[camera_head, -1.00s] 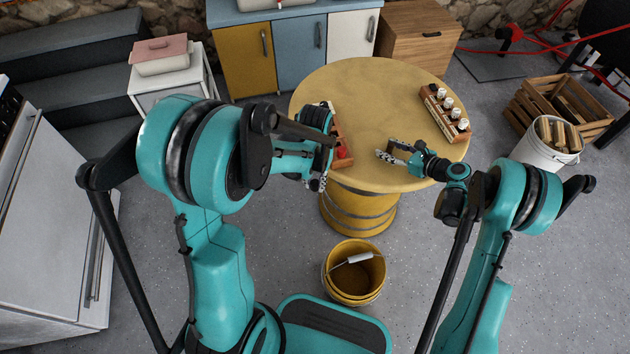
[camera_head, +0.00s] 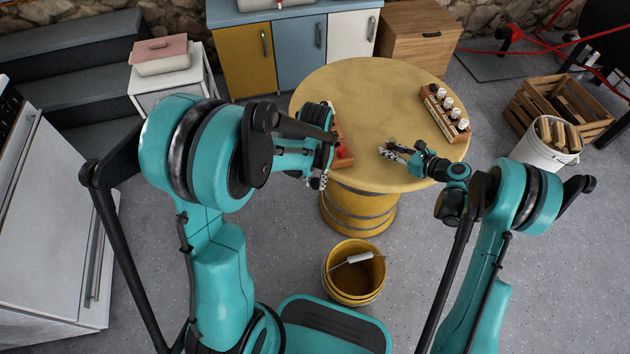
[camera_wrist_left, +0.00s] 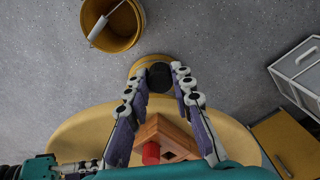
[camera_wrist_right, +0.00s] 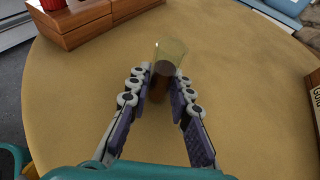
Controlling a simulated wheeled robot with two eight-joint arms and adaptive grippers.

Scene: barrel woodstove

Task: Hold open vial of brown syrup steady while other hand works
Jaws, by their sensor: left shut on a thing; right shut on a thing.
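My right gripper (camera_wrist_right: 163,82) is shut on a clear vial (camera_wrist_right: 169,54) with brown syrup in its lower part. The vial stands about upright at the tabletop, its top uncovered; in the head view it is small beside my right gripper (camera_head: 386,150). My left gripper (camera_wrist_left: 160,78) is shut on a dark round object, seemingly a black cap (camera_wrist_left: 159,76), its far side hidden. In the head view my left gripper (camera_head: 319,182) is at the table's near-left edge, mostly hidden by its arm.
A wooden rack (camera_wrist_right: 85,27) with a red item (camera_head: 343,152) sits at the left of the round yellow table (camera_head: 365,85). Another rack (camera_head: 445,113) with several white-topped vials stands right. A yellow bucket (camera_head: 354,272) is on the floor. The table's middle is clear.

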